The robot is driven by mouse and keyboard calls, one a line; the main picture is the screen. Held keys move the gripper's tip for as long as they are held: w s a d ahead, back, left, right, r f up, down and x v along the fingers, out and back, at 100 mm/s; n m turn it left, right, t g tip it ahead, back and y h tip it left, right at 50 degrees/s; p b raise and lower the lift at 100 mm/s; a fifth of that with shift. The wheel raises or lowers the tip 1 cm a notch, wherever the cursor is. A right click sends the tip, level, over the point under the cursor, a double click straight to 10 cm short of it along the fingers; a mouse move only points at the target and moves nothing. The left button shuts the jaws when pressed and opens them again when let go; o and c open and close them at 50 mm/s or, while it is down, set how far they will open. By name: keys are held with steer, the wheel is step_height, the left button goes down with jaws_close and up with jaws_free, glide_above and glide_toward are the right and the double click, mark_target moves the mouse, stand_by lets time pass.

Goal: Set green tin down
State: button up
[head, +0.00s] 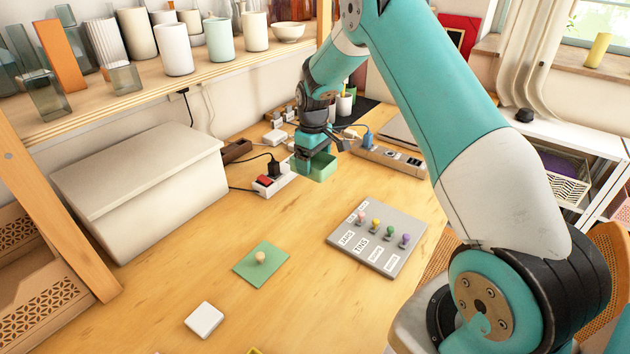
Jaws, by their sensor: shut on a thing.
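The green tin (316,167) is a small open-topped box. My gripper (314,152) is shut on its upper part, and the teal arm reaches in from the upper right. The tin is over the back middle of the wooden table (215,290), beside a white power strip. I cannot tell from this view whether its base touches the table or hangs just above it. The gripper's fingers are partly hidden against the tin.
A grey board (378,238) with coloured pegs and labels lies right of centre. A green square (261,263) with a peg and a white block (204,319) lie in front. A beige box (145,190), power strip (273,180) and cables stand behind. Bare wood lies between.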

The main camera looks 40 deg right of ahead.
mark_target(314, 195)
step_height(314, 195, down, 9)
steer(key=shift+d+r+p, duration=0.1)
steer(key=shift+r+p, duration=0.1)
steer(key=shift+p, duration=0.3)
steer(key=shift+f, duration=0.1)
steer(key=o, duration=0.8)
